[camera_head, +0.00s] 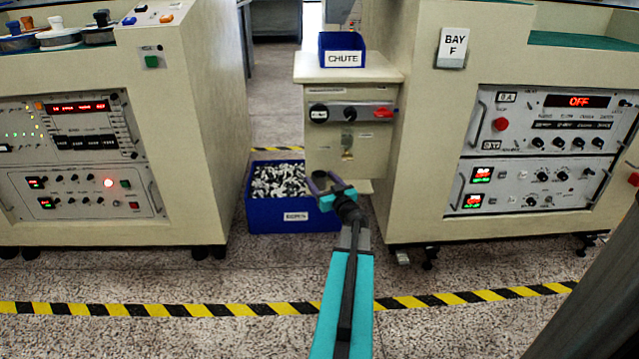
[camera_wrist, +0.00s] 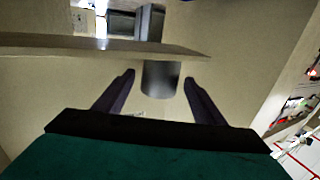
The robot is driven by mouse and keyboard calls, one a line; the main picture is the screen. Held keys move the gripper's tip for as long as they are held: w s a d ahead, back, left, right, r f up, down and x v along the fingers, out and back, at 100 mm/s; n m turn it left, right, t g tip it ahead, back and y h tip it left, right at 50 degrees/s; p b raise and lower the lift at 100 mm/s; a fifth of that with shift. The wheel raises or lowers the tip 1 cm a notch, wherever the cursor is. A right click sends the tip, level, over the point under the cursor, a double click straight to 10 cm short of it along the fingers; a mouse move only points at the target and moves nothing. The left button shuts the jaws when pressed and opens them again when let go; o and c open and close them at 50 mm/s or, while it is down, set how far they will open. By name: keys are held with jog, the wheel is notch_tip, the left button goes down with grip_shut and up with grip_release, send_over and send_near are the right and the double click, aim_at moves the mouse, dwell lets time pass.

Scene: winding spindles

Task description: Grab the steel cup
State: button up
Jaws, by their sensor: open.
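The steel cup (camera_wrist: 160,79) shows in the wrist view as a grey metal cylinder. It lies in line with the gap between my gripper's (camera_wrist: 159,77) two dark fingers, with visible space on both sides. My gripper is open and not closed on it. In the head view my gripper (camera_head: 322,181) is low in front of the cream cabinet under the CHUTE bin. A small dark round shape (camera_head: 320,174) sits between its fingers there, probably the cup. How deep the cup is between the fingers, I cannot tell.
A pale ledge edge (camera_wrist: 60,42) crosses the wrist view just above the cup. In the head view a blue crate (camera_head: 290,217) of small parts stands left of my gripper. The CHUTE bin (camera_head: 341,57) is on the cabinet top. Large machines stand on both sides.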

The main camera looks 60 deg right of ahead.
aim_at(321, 189)
dwell(0.3)
jog(key=c, duration=1.2)
jog(key=shift+r+p, duration=0.35)
jog(key=shift+r, duration=0.4)
notch_tip(321, 189, up, 2)
jog(key=shift+r+p, duration=0.15)
jog(key=shift+p, duration=0.4)
jog(key=s+a+p, duration=0.1)
jog(key=s, duration=0.4)
jog(key=s+p, duration=0.1)
jog(key=s, duration=0.4)
jog(key=s+a+r+p, duration=0.1)
jog(key=s, duration=0.4)
jog(key=shift+s+a+r, duration=0.1)
jog(key=shift+s+a, duration=0.2)
jog(key=shift+s, duration=0.1)
